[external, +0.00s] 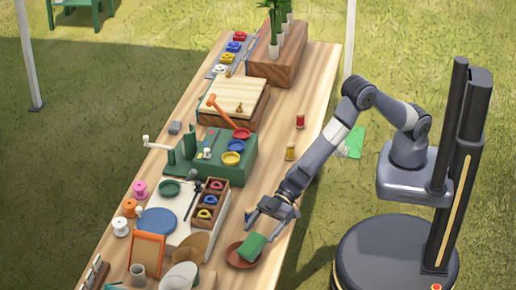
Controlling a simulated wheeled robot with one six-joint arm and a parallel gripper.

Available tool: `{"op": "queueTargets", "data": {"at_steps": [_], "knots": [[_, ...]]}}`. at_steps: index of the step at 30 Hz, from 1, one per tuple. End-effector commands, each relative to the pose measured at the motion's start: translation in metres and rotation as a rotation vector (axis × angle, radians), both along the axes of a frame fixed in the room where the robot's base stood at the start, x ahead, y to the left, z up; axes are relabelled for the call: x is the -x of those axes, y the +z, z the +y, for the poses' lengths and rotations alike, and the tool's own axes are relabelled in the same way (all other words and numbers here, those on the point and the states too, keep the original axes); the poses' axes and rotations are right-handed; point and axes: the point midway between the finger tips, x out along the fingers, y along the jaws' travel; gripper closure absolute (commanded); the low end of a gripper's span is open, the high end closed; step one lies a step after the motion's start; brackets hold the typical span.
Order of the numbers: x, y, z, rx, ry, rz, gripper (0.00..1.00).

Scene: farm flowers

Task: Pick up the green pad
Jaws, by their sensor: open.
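A green pad (251,245), a small thick block, rests tilted on a reddish-brown dish (234,255) near the table's right edge, at the bottom of the external view. My gripper (268,220) is open and empty. It appears just beyond and above the pad, pointing down toward the table, apart from it. The exact height of the fingertips over the table is hard to tell.
A wooden box with compartments (222,190) holding coloured rings stands left of my gripper. A green block stand (238,172), red and yellow spools and a wooden press (260,105) are farther back. Cups and a bowl (180,277) crowd the near left. The table's right strip is mostly clear.

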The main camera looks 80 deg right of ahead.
Motion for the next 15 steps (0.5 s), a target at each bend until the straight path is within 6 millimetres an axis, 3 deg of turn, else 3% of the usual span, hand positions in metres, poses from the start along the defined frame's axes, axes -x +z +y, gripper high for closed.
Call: {"op": "queueTargets", "data": {"at_steps": [9, 15], "knots": [[-0.009, -0.012, 0.035, 0.001, 0.000, 0.000, 0.25], [-0.013, -0.017, 0.045, 0.000, 0.000, 0.000, 0.25]]}}
